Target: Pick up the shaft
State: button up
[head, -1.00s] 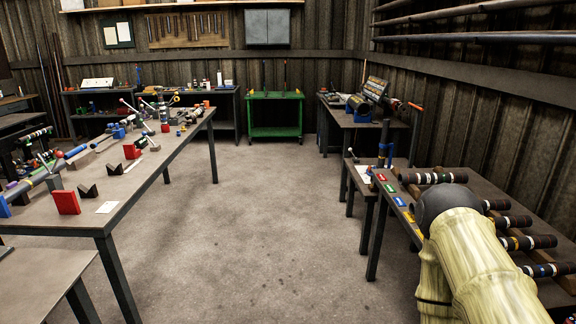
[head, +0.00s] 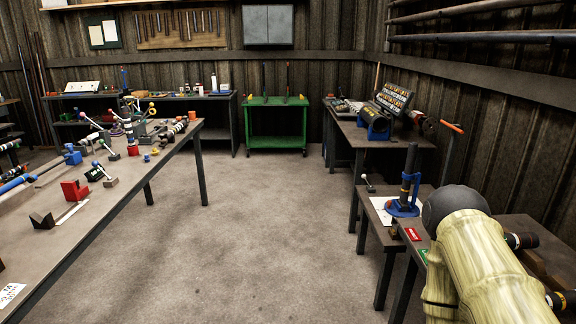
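Several shaft-like parts show, and I cannot tell which one is the task's shaft. Dark banded shafts (head: 522,241) lie on the right table (head: 542,232), partly hidden behind my pale arm and cut by the frame edge. A dark shaft (head: 408,165) stands upright in a blue stand (head: 403,208) on a small table in front of it. A banded shaft (head: 174,132) lies at the far end of the long left table. My arm covers the lower right of the picture. My gripper is not in view.
The long left table (head: 100,222) holds clamps, levers and red blocks. A green cart (head: 275,128) stands at the back wall. A bench (head: 370,133) with a blue-based machine stands at the right wall. The concrete floor between the tables is clear.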

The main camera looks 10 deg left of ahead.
aim_at(164, 138)
jog(key=i, duration=3.65)
jog(key=u, duration=1.75)
